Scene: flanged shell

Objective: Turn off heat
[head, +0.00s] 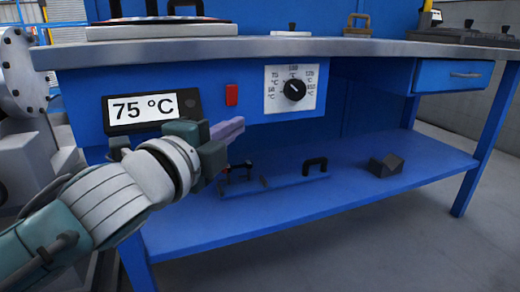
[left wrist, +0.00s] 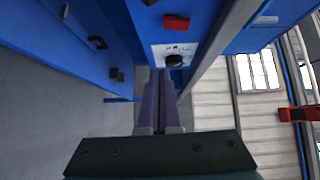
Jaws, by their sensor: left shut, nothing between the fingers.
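A black rotary dial (head: 294,90) sits on a white temperature-marked plate (head: 272,104) on the front of the blue workbench. A red switch (head: 231,94) is to its left. A display (head: 142,109) further left reads 75 °C. My left gripper (head: 236,126) is shut and empty, in front of the bench panel, below the red switch and to the lower left of the dial. In the left wrist view the closed fingers (left wrist: 161,90) point towards the dial (left wrist: 174,60), with the red switch (left wrist: 176,23) above it. My right gripper is not in view.
The grey worktop edge (head: 240,50) overhangs the panel. Below is a blue shelf (head: 320,200) with a black-handled item (head: 315,165) and a dark block (head: 385,166). A blue drawer (head: 453,76) is at right. A grey flanged machine part (head: 22,75) stands at far left.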

